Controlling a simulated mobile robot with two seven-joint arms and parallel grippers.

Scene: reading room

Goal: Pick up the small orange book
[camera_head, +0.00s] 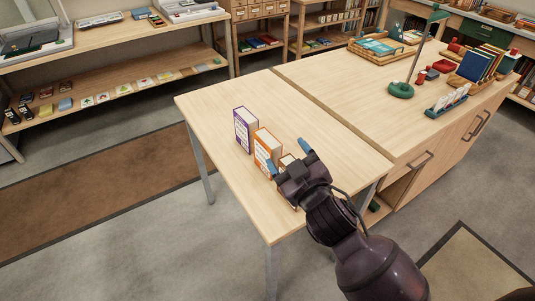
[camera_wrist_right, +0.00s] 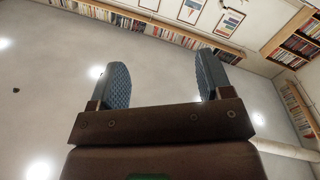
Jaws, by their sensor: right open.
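An orange book (camera_head: 261,153) with a white label stands upright on the light wooden table (camera_head: 215,101). A purple book (camera_head: 241,132) stands upright to its left and farther back. Part of a third, pale-paged book (camera_head: 286,160) shows between the fingers of my right gripper (camera_head: 290,157); its cover colour is mostly hidden. My right gripper is open, just right of the orange book in the head view. In the right wrist view its two blue pads (camera_wrist_right: 162,83) are wide apart with nothing seen between them. My left gripper is not in view.
A cabinet desk (camera_head: 330,75) adjoins the table on the right. The table's left and far parts are clear. Shelves (camera_head: 110,75) stand at the back left.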

